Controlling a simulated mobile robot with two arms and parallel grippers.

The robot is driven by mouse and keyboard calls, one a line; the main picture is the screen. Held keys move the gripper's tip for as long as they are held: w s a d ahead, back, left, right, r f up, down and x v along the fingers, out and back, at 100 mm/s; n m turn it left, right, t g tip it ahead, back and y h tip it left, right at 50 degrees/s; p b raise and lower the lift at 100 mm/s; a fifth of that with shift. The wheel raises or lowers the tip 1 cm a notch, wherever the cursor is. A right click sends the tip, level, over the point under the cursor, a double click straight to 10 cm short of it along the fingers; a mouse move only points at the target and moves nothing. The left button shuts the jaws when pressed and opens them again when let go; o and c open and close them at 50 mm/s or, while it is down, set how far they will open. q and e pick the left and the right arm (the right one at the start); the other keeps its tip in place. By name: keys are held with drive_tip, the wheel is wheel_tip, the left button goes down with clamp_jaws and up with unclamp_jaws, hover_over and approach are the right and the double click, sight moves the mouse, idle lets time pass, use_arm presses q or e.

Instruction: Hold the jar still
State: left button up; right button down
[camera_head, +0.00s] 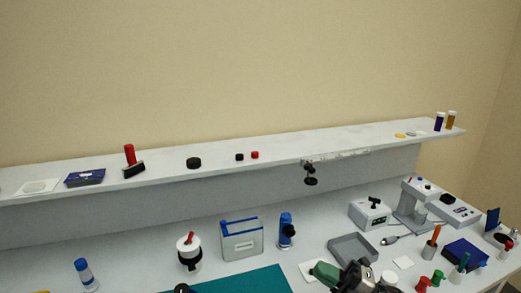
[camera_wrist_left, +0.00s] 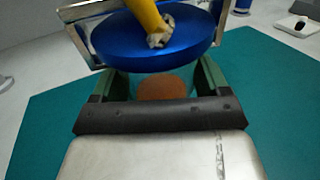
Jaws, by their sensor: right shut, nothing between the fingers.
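In the left wrist view a jar with a broad blue lid (camera_wrist_left: 165,45) stands over the teal mat (camera_wrist_left: 50,110). Brown contents (camera_wrist_left: 162,88) show below the lid. My left gripper (camera_wrist_left: 160,82) has its green fingers on either side of the jar, seemingly against it. The fingertips are partly hidden by the lid. A yellow handle-like piece (camera_wrist_left: 145,12) with a pale end meets the lid's top. In the head view my right gripper (camera_head: 328,271) is shut and empty at the bottom, right of the mat. I do not make out the jar there.
A grey tray (camera_head: 353,247) lies behind my right gripper. A blue-edged holder (camera_head: 241,239), a blue-capped bottle (camera_head: 286,231) and a white-and-black jar (camera_head: 189,251) stand behind the mat (camera_head: 245,284). A shelf (camera_head: 220,165) runs above the bench. Instruments crowd the right end.

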use_arm(q)
drive_tip(key=shift+o, duration=1.2)
